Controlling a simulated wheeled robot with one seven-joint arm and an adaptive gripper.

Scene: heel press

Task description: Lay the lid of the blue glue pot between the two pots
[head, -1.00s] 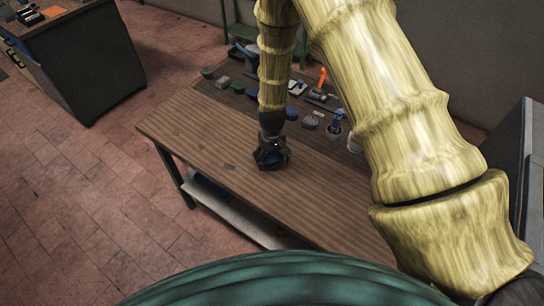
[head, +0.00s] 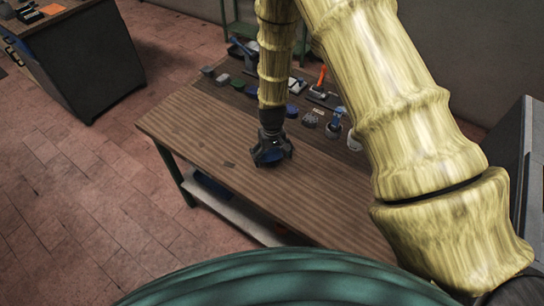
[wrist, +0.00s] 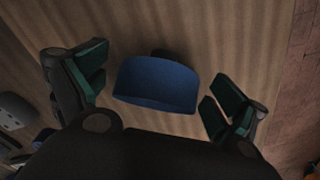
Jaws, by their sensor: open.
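My gripper (head: 271,157) points down, low over the bare front part of the bench (head: 190,122). In the wrist view its fingers (wrist: 156,92) are open, one on each side of a blue D-shaped block (wrist: 158,84), with a gap on both sides. Two pot-like things stand at the right of the bench's back row: a blue-topped one (head: 336,121) and a whitish one (head: 354,141), partly hidden by my arm. They are too small to tell which is the blue glue pot, and I cannot make out its lid.
Several small blocks, including a green one (head: 223,80), and tools, one with an orange handle (head: 322,76), line the back of the bench. The front wood is otherwise clear.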

